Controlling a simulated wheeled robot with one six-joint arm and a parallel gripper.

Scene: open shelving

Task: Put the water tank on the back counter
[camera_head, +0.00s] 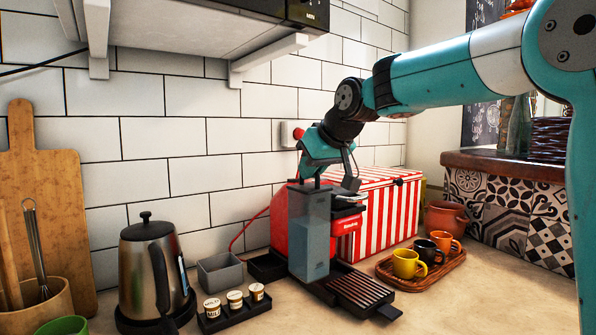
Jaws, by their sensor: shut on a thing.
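The water tank (309,236) is a tall, grey, see-through box. It is upright in front of the red coffee machine (346,224) and hides part of it. My gripper (333,181) comes down from above at the tank's top and is shut on the tank. The fingertips are partly hidden, so the exact grip is hard to see. The tank's lower end is close to the drip tray (352,292); I cannot tell whether they touch. The counter (480,290) runs along the tiled wall.
A steel kettle (150,265), a grey box (220,272) and a tray of small jars (235,308) stand left. A wooden tray (452,262) with yellow, black and orange cups is right. A striped box (385,215) stands behind. The front right counter is clear.

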